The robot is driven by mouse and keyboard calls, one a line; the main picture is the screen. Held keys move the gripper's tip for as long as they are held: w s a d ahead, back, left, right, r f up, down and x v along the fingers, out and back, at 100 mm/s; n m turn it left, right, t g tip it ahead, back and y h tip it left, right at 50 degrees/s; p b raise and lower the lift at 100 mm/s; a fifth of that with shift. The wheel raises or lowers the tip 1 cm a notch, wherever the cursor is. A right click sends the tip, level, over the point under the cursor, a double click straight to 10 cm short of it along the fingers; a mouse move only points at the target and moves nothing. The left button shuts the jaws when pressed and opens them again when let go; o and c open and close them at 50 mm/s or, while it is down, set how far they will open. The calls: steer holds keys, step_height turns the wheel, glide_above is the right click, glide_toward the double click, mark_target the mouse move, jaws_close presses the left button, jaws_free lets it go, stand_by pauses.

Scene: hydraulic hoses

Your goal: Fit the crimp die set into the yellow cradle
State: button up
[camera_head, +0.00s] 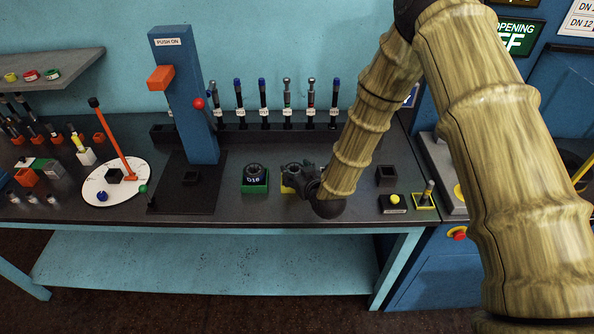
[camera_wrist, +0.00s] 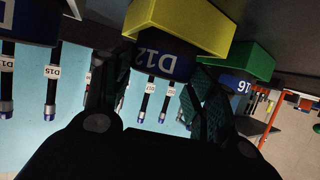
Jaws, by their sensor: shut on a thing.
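The crimp die set, a dark block with a blue band marked D12 (camera_wrist: 153,58), is between my gripper's fingers in the wrist view. My gripper (camera_wrist: 162,68) is shut on it. The yellow cradle (camera_wrist: 185,22) is right against the die's far end in the wrist view. I cannot tell whether the die is fully seated in it. In the head view my gripper (camera_head: 294,174) is low over the bench and hides most of the die and cradle. Only a sliver of the yellow cradle (camera_head: 287,189) shows.
A green cradle (camera_head: 255,187) holding a D16 die (camera_head: 253,174) stands close left of the yellow one. A blue press column (camera_head: 184,95) stands further left. A rack of hose fittings (camera_head: 262,128) lines the back. A yellow button box (camera_head: 393,203) is at right.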

steer(key=o, duration=1.5)
steer(key=shift+f, duration=0.1)
steer(key=shift+r, duration=0.2)
steer(key=b+v, duration=0.4)
steer(key=v, duration=0.8)
steer(key=shift+s+d+f, duration=0.1)
steer(key=shift+d+f, duration=0.05)
